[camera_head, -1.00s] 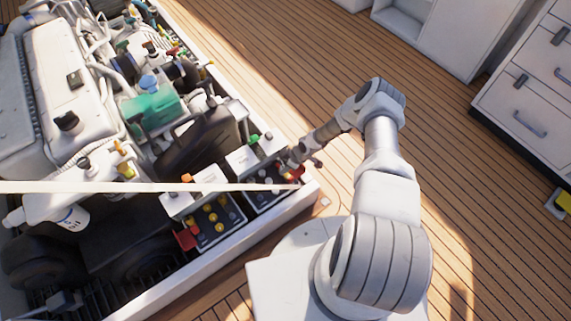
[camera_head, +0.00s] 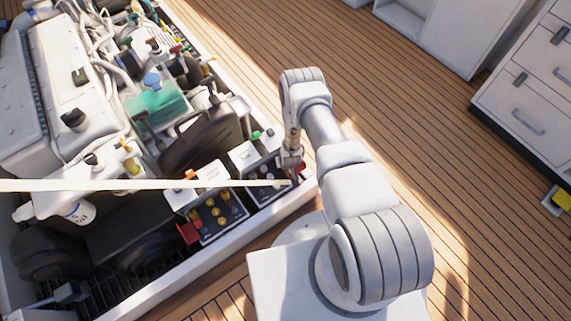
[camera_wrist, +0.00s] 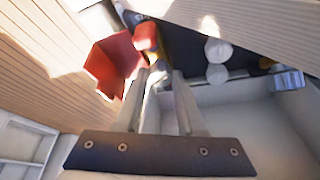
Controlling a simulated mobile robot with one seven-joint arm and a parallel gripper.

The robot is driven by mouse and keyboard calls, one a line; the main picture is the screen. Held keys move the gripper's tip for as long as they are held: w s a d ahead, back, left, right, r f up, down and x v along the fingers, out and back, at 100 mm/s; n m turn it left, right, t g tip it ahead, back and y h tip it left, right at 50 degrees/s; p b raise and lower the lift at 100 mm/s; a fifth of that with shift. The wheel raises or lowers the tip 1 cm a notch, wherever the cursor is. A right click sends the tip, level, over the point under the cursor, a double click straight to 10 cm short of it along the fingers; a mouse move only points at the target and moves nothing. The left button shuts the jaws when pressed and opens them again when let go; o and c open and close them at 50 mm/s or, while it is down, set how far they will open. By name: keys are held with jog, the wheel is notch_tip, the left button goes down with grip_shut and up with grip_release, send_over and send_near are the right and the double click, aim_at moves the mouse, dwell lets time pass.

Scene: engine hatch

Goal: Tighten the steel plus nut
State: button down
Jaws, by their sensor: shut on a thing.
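My gripper (camera_head: 290,162) points down at the near right corner of the dark terminal box with grey nuts (camera_head: 264,184). It also shows in the wrist view (camera_wrist: 161,74), where its two long fingers are close together around a small pale piece, which I take as the steel plus nut; its shape is mostly hidden. A red cover (camera_wrist: 113,66) stands open just left of the fingertips. It shows as a small red patch in the head view (camera_head: 301,170). A red and yellow piece (camera_wrist: 147,38) lies just beyond the fingertips.
A second box with yellow nuts (camera_head: 213,217) and a red cover (camera_head: 188,233) sits to the left. White round caps (camera_wrist: 217,74) are right of the fingers.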

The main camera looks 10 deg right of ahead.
jog(key=shift+w+a+m+h+b, duration=0.1)
jog(key=shift+m+h+b, duration=0.45)
jog(key=shift+m, duration=0.5)
jog(key=shift+a+m+h+b, duration=0.1)
jog(key=shift+m+h+b, duration=0.25)
jog(key=shift+m+b, duration=0.5)
jog(key=shift+m, duration=0.3)
jog(key=c, duration=0.5)
grip_release()
jog(key=shift+g, duration=0.3)
jog(key=p+v, duration=0.7)
jog(key=v, duration=1)
jog(key=shift+s+r, duration=0.1)
jog(key=shift+s, duration=0.15)
